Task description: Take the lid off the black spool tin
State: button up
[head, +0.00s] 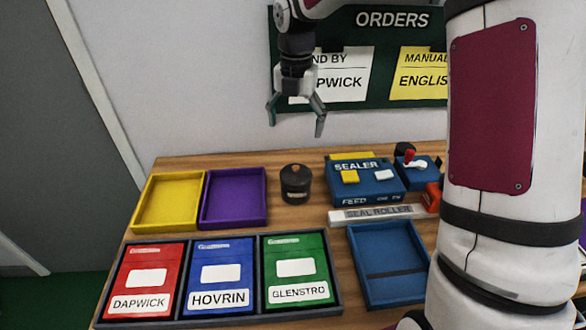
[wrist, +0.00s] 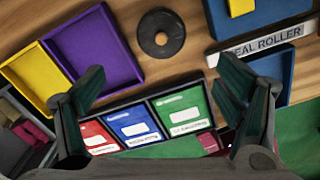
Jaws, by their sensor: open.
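The black spool tin (head: 295,186) stands upright on the wooden table, right of the purple tray. Its dark lid (head: 295,171) is on, with a small brown knob on top. In the wrist view the tin is seen from above as a dark round lid (wrist: 150,36) with a knob (wrist: 161,38) at its middle. My gripper (head: 296,118) is open and empty, high above the table in front of the orders board. In the wrist view my gripper (wrist: 166,98) shows its two fingers spread wide, with the tin beyond them toward the top.
Left of the tin are a purple tray (head: 264,196) and a yellow tray (head: 145,199). Right of it are the blue sealer (head: 372,190) and seal roller bar (head: 350,216). A dark rack (head: 337,308) with red, blue and green folders lies in front. A blue tray (head: 358,250) sits front right.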

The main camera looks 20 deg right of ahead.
aim_at(296, 167)
notch_tip(296, 167, down, 14)
jog(key=shift+r, duration=0.2)
jog(key=shift+s+d, duration=0.1)
jog(key=c, duration=1.5)
jog(key=shift+o, duration=0.2)
